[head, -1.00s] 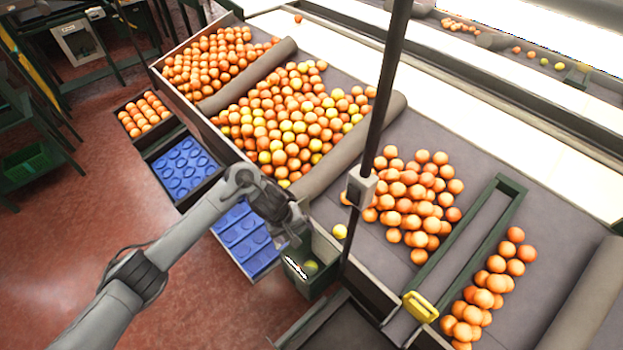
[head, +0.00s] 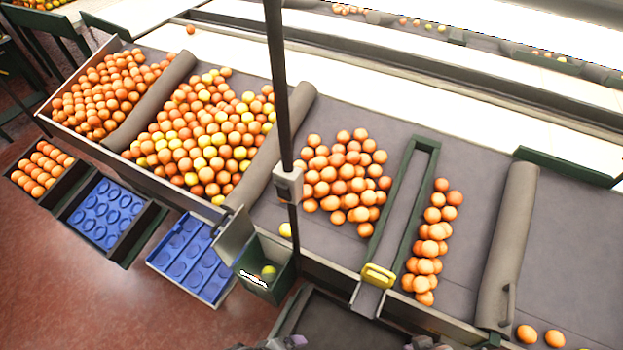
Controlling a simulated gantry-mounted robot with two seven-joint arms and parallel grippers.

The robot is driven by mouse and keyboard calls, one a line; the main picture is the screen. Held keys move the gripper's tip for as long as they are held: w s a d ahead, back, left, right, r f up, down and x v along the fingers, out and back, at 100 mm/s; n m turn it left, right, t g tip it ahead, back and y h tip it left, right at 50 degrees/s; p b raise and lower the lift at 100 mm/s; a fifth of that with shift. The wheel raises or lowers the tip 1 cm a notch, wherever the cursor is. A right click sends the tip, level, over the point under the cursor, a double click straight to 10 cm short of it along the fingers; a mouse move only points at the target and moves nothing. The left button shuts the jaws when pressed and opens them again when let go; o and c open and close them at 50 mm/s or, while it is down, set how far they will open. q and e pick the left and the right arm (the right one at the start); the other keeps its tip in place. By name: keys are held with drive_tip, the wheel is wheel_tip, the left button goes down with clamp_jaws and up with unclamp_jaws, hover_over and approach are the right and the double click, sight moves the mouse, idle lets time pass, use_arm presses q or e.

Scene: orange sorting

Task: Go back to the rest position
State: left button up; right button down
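Only small grey mechanical parts show at the bottom edge in the head view, left and right of centre; I cannot tell which parts of me they are. No gripper fingers can be made out. A green bin (head: 262,285) at the front of the sorting table (head: 560,235) has a yellow-green fruit (head: 268,272) inside. Another yellow fruit (head: 286,229) lies on the table just behind the bin.
Oranges lie in several groups, including a pile (head: 343,178) right of a dark pole (head: 279,100). Blue trays (head: 187,259) and a crate of oranges (head: 42,168) stand along the left front. The right part of the table is largely clear.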

use_arm(q)
drive_tip(key=s+a+r+m+t+y, duration=0.1)
drive_tip(key=a+r+m+y, duration=0.4)
drive_tip(key=a+r+m, duration=0.75)
drive_tip(key=a+r+n+p, duration=0.1)
drive_tip(key=a+r+p, duration=0.2)
drive_tip(key=r+p, duration=1.4)
wheel_tip(320, 180, up, 2)
drive_tip(key=shift+r+n+p, duration=0.15)
drive_tip(key=shift+n+p, duration=0.15)
drive_tip(key=shift+n, duration=0.05)
drive_tip(key=shift+a, duration=0.1)
drive_tip(key=shift+a, duration=0.15)
